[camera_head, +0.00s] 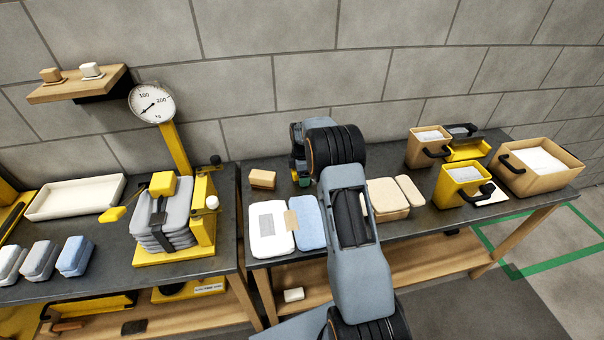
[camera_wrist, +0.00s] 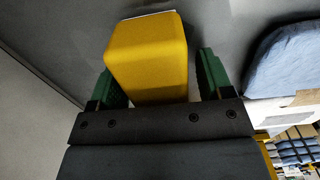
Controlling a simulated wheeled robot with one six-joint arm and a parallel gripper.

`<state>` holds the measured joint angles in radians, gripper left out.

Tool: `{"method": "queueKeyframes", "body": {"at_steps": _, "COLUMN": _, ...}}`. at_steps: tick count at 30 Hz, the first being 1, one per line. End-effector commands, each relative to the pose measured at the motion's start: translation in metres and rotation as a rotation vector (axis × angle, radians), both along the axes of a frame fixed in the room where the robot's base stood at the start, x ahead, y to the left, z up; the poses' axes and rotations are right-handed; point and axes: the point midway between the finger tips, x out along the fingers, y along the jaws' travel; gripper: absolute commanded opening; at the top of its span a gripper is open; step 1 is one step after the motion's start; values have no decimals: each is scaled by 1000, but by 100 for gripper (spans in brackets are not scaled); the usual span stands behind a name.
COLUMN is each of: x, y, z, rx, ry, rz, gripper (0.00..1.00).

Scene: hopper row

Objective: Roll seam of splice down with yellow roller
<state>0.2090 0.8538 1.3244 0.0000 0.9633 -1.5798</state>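In the wrist view a yellow block-like piece (camera_wrist: 148,58), perhaps the yellow roller's handle, lies between the green fingers of my gripper (camera_wrist: 157,70). A narrow gap shows beside the right finger, so the gripper looks open around it. In the head view my gripper (camera_head: 299,178) is at the back of the right bench, mostly hidden by my arm. The splice lies in front of it: a white pad (camera_head: 268,240) with a grey label and a blue pad (camera_head: 311,232), with a tan strip (camera_head: 292,222) across their seam. The blue pad (camera_wrist: 290,62) and strip (camera_wrist: 300,98) also show in the wrist view.
A tan block (camera_head: 262,179) stands left of my gripper. Tan pads (camera_head: 390,198) lie right of my arm. Several tan and yellow hoppers (camera_head: 540,172) stand at the right end. A yellow press (camera_head: 203,215) and dial scale (camera_head: 152,104) stand on the left bench.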

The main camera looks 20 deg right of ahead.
Motion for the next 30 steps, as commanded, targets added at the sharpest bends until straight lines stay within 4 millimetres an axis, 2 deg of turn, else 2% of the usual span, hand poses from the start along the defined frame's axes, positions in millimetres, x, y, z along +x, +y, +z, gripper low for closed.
{"method": "queueKeyframes", "body": {"at_steps": 2, "x": 0, "y": 0, "z": 0, "rx": 0, "ry": 0, "rz": 0, "gripper": 65}}
{"method": "queueKeyframes", "body": {"at_steps": 16, "x": 0, "y": 0, "z": 0, "rx": 0, "ry": 0, "rz": 0, "gripper": 20}}
{"method": "queueKeyframes", "body": {"at_steps": 17, "x": 0, "y": 0, "z": 0, "rx": 0, "ry": 0, "rz": 0, "gripper": 49}}
{"method": "queueKeyframes", "body": {"at_steps": 20, "x": 0, "y": 0, "z": 0, "rx": 0, "ry": 0, "rz": 0, "gripper": 58}}
{"method": "queueKeyframes", "body": {"at_steps": 30, "x": 0, "y": 0, "z": 0, "rx": 0, "ry": 0, "rz": 0, "gripper": 58}}
